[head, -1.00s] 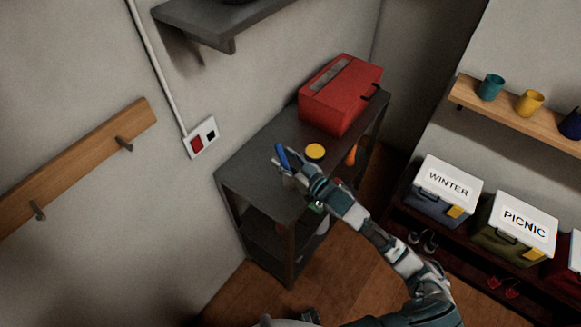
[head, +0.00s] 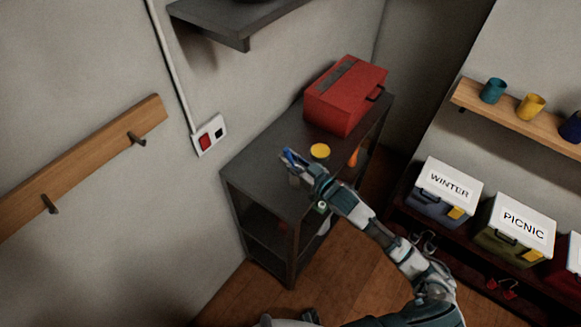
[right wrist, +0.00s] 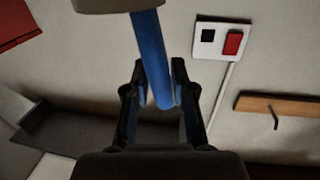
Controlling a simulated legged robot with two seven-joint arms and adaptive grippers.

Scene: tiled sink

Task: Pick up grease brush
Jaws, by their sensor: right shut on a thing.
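The grease brush, seen as a blue handle (right wrist: 153,60), stands between the fingers of my right gripper (right wrist: 152,85) in the right wrist view. A pale block-like part is at the handle's upper end, cut off by the frame. In the head view the blue handle (head: 290,156) shows at the fingertips of my right gripper (head: 297,163), above the front part of the dark shelf unit's top (head: 262,163). The gripper is shut on the handle. A small pale shape lies just below the fingers; I cannot tell whether it is part of the brush. My left gripper is not in view.
A red toolbox (head: 346,95) stands at the back of the shelf top. A yellow-lidded round tin (head: 320,151) is right beside my gripper. A wall shelf (head: 240,20) overhangs at upper left. Labelled boxes (head: 447,190) stand to the right.

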